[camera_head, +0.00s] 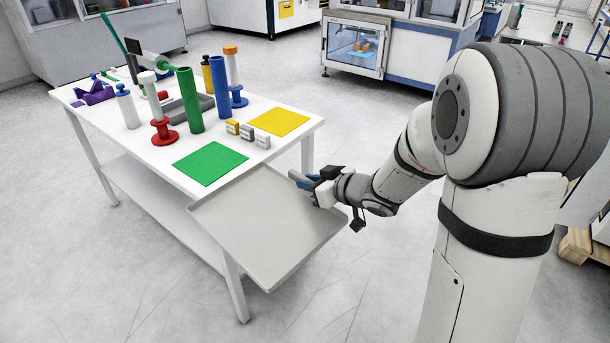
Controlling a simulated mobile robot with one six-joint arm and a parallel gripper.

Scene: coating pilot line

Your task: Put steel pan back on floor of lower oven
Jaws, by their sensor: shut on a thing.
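The steel pan (262,228) is a wide, shallow grey tray with a low rim. It is held out in the air beside the table's near right corner, a little tilted in the picture, and looks empty. My gripper (303,182) is shut on the pan at its right rim. The fingertips partly hide the rim there. An oven-like cabinet (354,79) with a glass front stands at the back, with orange items on something blue inside. I cannot tell whether it is the lower oven.
The white table (297,104) carries colored cylinders, a green mat (209,163), a yellow mat (278,121) and small blocks (247,132). The pan's left corner overlaps the table edge in the picture. Open floor (370,285) lies right of the table. A wooden pallet (584,246) is at far right.

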